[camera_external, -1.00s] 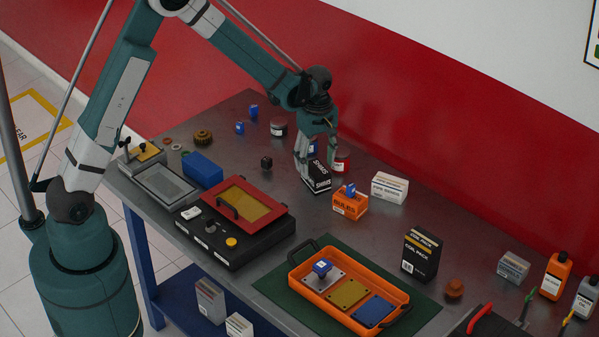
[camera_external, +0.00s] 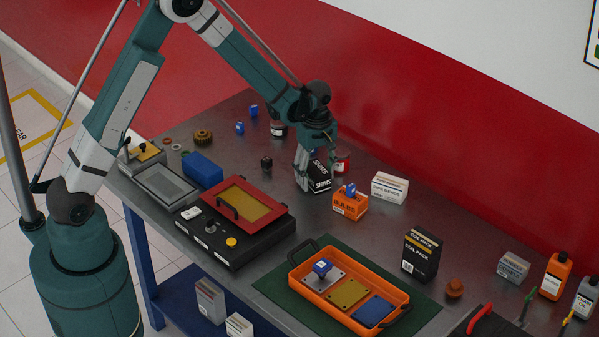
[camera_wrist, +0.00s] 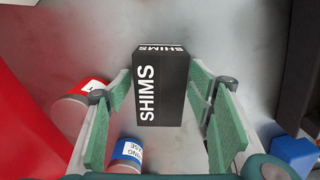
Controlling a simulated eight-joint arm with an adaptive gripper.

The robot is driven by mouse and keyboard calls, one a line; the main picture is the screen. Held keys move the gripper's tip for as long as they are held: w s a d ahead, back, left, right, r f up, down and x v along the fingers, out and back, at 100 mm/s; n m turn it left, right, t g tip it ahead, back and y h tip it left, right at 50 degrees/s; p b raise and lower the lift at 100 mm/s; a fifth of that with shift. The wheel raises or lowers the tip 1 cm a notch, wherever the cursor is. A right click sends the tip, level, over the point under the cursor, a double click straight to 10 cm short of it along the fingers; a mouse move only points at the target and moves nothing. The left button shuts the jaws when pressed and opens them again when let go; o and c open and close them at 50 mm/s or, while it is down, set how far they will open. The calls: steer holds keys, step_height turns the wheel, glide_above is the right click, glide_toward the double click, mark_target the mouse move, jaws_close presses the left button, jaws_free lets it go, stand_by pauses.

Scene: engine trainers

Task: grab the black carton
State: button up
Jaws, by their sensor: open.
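A black carton lettered SHIMS (camera_external: 320,178) stands upright on the workbench, partly covered by my gripper (camera_external: 313,172) in the external view. In the wrist view the SHIMS carton (camera_wrist: 160,90) lies between the green finger pads of my gripper (camera_wrist: 161,100). The fingers are open, one on each side; I cannot tell if either pad touches it. A second black carton, lettered COIL PACK (camera_external: 421,254), stands upright further right, away from my gripper.
An orange BULBS box (camera_external: 350,205) and a white box (camera_external: 389,188) stand right of the SHIMS carton. A red container (camera_wrist: 78,108) and a blue-labelled one (camera_wrist: 128,154) sit near the left finger. A red-framed black unit (camera_external: 236,245) and orange tray (camera_external: 300,280) lie nearer.

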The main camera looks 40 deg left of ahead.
mark_target(316, 168)
steer(key=c, duration=1.1)
steer(key=shift+r, duration=0.2)
steer(key=shift+r+p, duration=0.4)
steer(key=shift+r, duration=4.45)
